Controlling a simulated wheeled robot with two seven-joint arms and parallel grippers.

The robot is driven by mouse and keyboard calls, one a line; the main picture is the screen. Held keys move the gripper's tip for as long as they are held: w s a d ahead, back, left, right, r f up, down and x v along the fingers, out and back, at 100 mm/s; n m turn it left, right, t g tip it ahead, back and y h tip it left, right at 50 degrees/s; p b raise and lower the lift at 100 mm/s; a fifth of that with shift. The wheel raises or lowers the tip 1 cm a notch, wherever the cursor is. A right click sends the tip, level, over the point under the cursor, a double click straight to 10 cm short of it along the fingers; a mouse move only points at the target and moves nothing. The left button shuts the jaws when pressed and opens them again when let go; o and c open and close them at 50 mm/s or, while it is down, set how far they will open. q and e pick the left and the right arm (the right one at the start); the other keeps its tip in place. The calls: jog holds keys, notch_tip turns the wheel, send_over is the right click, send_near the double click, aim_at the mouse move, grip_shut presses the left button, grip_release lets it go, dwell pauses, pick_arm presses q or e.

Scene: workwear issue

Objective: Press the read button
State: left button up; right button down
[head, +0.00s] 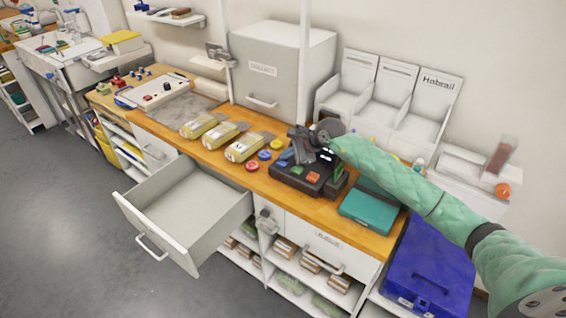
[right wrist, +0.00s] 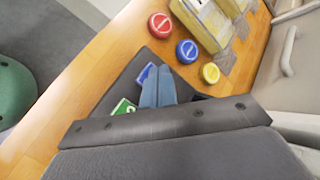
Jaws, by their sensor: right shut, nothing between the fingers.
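A dark reader unit (head: 284,178) with small coloured keys lies on the wooden counter. Its blue key (head: 284,163) and red key (head: 313,177) show in the head view. In the right wrist view a blue key (right wrist: 146,74) and a green key (right wrist: 123,107) show on the dark unit (right wrist: 112,90). I cannot read which key is the read button. My right gripper (head: 304,160) is over the unit, shut and empty, fingers pointing down. Its fingertips (right wrist: 158,72) appear beside the blue key; contact cannot be told. The fingers and palm hide part of the unit. My left gripper is not in view.
Red, blue and yellow round pucks (right wrist: 187,51) and several yellow packs (head: 243,147) lie left of the unit. A teal box (head: 367,208) lies right. An open drawer (head: 190,205) juts out at the front. A grey cabinet (head: 270,70) stands behind.

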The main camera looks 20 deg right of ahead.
aim_at(286, 163)
jog(key=shift+f+b, duration=0.5)
jog(key=shift+b, duration=0.1)
dwell(0.7)
jog(key=shift+r, duration=0.1)
dwell(0.4)
jog(key=shift+r, duration=0.8)
jog(key=shift+r, duration=2.5)
